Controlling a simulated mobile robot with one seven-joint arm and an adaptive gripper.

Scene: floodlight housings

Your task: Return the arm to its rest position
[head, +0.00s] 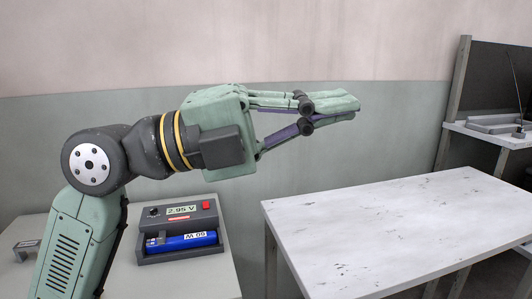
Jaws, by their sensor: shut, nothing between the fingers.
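My gripper (352,105) is at the end of my raised green and black arm in the head view. It points to the right, with its fingers shut together and nothing between them. It is in the air above the level of the tables, in front of the wall. My arm bends at a dark joint on the left and reaches right from there.
A white worn table (400,225) on the right is bare. On the left table (215,282) stands a dark device (180,218) reading 2.95 V, with a blue cylinder (184,242) labelled 60 W in it. A grey bench (490,130) stands far right.

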